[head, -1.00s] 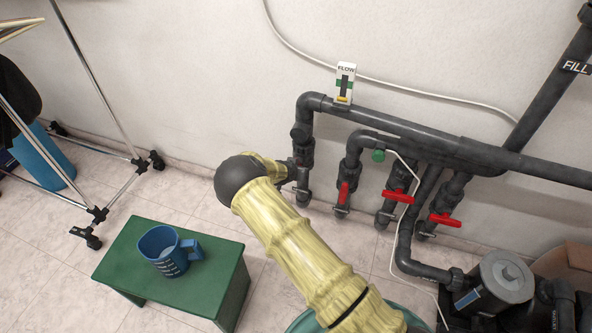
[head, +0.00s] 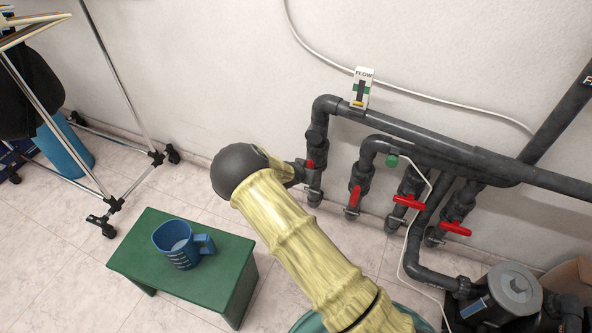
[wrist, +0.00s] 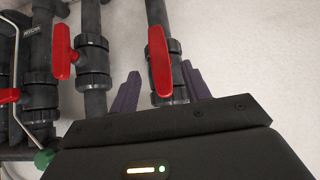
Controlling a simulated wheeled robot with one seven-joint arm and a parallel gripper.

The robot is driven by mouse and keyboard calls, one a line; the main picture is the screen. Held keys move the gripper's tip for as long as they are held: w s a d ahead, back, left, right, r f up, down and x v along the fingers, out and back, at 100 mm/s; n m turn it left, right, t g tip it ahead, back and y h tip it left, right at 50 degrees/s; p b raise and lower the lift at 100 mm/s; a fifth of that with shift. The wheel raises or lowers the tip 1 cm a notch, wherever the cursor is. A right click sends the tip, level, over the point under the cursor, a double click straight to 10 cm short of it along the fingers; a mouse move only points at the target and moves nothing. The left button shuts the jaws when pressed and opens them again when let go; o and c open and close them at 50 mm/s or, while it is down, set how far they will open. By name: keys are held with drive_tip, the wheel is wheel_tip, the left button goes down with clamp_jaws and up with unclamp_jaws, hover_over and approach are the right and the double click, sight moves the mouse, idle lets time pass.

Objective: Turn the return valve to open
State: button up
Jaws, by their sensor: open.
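Several dark grey pipes with red-handled valves stand along the wall. No label on them is readable, so I cannot tell which is the return valve by name. The leftmost valve in the head view has a red handle (head: 310,164), mostly hidden by my gripper (head: 298,173). In the wrist view this red handle (wrist: 159,62) runs nearly along its pipe, slightly tilted. My gripper (wrist: 161,72) is open, its purple fingers on either side of the handle. Contact cannot be told. The neighbouring red handle (head: 355,196) also runs along its pipe (wrist: 62,50).
Two more red handles (head: 407,202) (head: 455,228) sit crosswise to the right. A white cable hangs past a green knob (head: 392,161). A flow meter (head: 362,88) tops the upper pipe. A green stool (head: 228,262) with a blue jug (head: 178,247) stands left; a pump (head: 508,290) right.

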drive_tip(key=p+v, duration=0.2)
drive_tip(key=v, duration=0.8)
drive_tip(key=shift+s+r, duration=0.25)
drive_tip(key=shift+r, duration=0.05)
drive_tip(key=s+d+r+n+g+y+p, duration=0.1)
drive_tip(key=s+d+r+n+g+y, duration=0.4)
drive_tip(key=s+d+r, duration=1.7)
wheel_tip(320, 180, up, 26)
drive_tip(key=s+a+m+g+h+p, duration=0.1)
drive_tip(key=h+p, duration=0.1)
drive_tip(key=p, duration=2.6)
drive_tip(key=shift+a+p, duration=0.2)
drive_tip(key=shift+p, duration=0.1)
drive_tip(key=shift+s+r, duration=0.1)
drive_tip(key=shift+s, duration=0.05)
